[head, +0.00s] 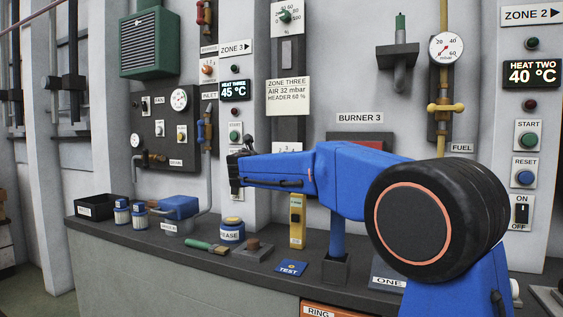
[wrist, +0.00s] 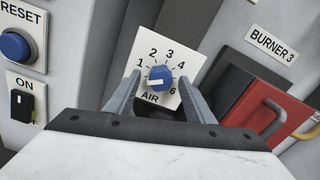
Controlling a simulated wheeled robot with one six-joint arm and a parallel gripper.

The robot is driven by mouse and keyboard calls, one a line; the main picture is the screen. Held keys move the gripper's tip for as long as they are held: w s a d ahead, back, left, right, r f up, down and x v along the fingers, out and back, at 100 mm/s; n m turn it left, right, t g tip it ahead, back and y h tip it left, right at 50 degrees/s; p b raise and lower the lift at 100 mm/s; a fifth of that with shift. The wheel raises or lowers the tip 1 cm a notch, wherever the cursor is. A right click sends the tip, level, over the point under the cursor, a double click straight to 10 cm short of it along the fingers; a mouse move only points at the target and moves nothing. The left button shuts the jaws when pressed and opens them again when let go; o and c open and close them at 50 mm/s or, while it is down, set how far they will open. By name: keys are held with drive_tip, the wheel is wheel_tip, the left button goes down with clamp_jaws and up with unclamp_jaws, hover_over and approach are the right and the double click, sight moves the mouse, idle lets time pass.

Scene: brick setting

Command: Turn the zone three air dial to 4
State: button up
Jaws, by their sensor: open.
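The air dial (wrist: 160,78) is in the middle of the wrist view. It has a blue knob on a white plate marked AIR, with 1, 2, 3, 4 and 6 legible. The white mark on the knob points left, a little below the 1. My gripper (wrist: 160,86) is open, with one finger on each side of the dial plate. I cannot tell whether the fingers touch anything.
In the wrist view, the RESET button (wrist: 15,46) and ON switch (wrist: 22,104) are at left. A red box with a handle (wrist: 268,110) is at right, by the BURNER 3 sign (wrist: 272,43). The head view shows a cluttered bench (head: 130,239) and the ZONE THREE note (head: 288,96).

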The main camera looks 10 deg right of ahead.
drive_tip(key=c, duration=1.1)
drive_tip(key=shift+o, duration=0.2)
drive_tip(key=shift+m, duration=0.3)
drive_tip(key=shift+f+m, duration=0.1)
drive_tip(key=shift+m, duration=15.4)
